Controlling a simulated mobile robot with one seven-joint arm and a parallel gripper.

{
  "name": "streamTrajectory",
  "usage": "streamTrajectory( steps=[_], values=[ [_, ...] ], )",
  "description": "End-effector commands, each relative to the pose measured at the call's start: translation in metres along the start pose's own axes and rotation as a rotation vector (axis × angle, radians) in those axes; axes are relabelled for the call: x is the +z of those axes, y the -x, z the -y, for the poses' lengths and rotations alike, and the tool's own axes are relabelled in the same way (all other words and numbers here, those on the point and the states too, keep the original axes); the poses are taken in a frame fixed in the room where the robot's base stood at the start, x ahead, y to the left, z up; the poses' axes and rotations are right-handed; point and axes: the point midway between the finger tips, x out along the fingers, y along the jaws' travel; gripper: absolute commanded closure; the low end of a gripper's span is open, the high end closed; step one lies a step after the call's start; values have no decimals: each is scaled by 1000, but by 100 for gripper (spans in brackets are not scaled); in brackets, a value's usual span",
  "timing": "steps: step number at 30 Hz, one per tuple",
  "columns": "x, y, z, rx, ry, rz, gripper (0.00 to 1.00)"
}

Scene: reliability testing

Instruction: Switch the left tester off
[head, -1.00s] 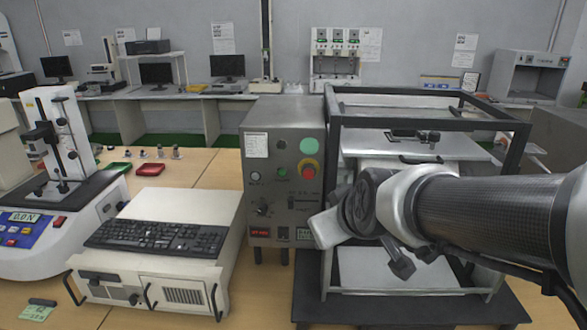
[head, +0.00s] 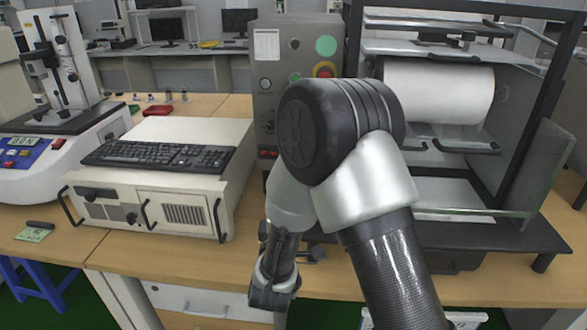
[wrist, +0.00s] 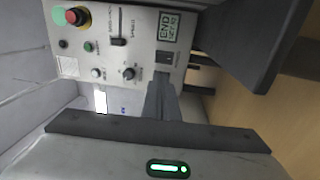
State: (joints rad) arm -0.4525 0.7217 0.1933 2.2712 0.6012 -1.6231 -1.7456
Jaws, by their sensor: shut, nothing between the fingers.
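The framed tester (head: 440,180) stands right of centre in the head view, with a grey control box (head: 266,75) at its left. My arm covers much of the box's front. In the wrist view, the control panel (wrist: 150,28) is turned sideways, with a red knob (wrist: 77,16), small buttons, a dial and a green END label. A dark rocker switch (wrist: 169,58) sits below that label. My gripper (wrist: 163,85) is shut and empty, its tips pointing at the panel close to the switch. Contact cannot be told. In the head view the fingertips are not clear.
A white case with a keyboard (head: 158,156) stands left of the box. A force tester with a blue panel (head: 28,156) stands at far left. A glass guard (head: 540,165) borders the framed tester. Bare wooden table (head: 120,250) shows in front.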

Motion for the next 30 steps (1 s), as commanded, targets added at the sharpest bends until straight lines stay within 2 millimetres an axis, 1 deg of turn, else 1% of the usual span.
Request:
streamTrajectory(
  steps=[1, 11, 14, 16, 20, 30],
  values=[
    [0, 2, 4, 8, 13, 3, 100],
    [0, 2, 2, 15, 23, 6, 100],
    [0, 0, 2, 15, 22, 6, 100],
    [1, -6, 3, 16, 21, 7, 100],
    [2, -26, 2, 17, 20, 9, 100],
    [2, -98, 2, 16, 19, 9, 100]
  ],
)
